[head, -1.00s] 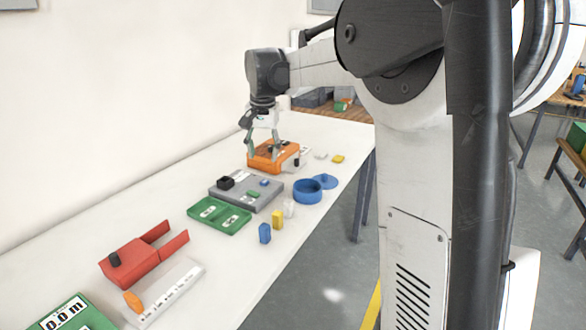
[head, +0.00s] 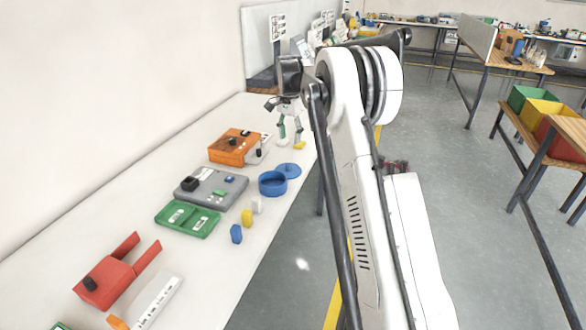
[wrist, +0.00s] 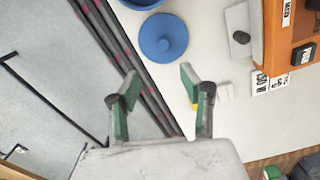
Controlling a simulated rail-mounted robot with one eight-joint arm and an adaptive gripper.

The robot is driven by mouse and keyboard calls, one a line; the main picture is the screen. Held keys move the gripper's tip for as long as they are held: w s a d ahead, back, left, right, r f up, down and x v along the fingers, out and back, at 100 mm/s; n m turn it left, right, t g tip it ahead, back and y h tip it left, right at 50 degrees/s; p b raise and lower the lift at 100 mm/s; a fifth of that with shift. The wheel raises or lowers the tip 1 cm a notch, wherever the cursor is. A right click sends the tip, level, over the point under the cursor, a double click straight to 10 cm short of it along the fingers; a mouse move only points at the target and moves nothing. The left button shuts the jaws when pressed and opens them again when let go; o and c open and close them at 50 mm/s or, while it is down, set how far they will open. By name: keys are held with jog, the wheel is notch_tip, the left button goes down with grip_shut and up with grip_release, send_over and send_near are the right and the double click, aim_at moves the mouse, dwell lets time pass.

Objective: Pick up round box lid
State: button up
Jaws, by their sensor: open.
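The round box lid (head: 288,170) is a blue disc with a small knob, lying on the white table near its right edge. It also shows in the wrist view (wrist: 164,38), ahead of the fingertips and apart from them. The blue round box (head: 272,184) stands open just in front of the lid; part of it shows at the top of the wrist view (wrist: 140,2). My gripper (head: 290,143) is open and empty above the table, beyond the lid. Its two green-padded fingers (wrist: 158,84) are spread in the wrist view.
An orange box (head: 232,148) lies left of my gripper. A grey panel (head: 212,190), a green tray (head: 188,222) and small yellow (head: 247,217) and blue blocks (head: 236,234) lie nearer. The table edge runs close to the lid's right side.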

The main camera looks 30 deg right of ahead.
aim_at(288, 164)
notch_tip(288, 164, down, 8)
jog(key=shift+a+r, duration=0.1)
jog(key=shift+r, duration=0.1)
jog(key=shift+w+a+f, duration=0.15)
jog(key=shift+f, duration=1.15)
jog(key=shift+w+a+f, duration=0.1)
jog(key=shift+a+f, duration=0.05)
jog(key=shift+f, duration=1.1)
grip_shut()
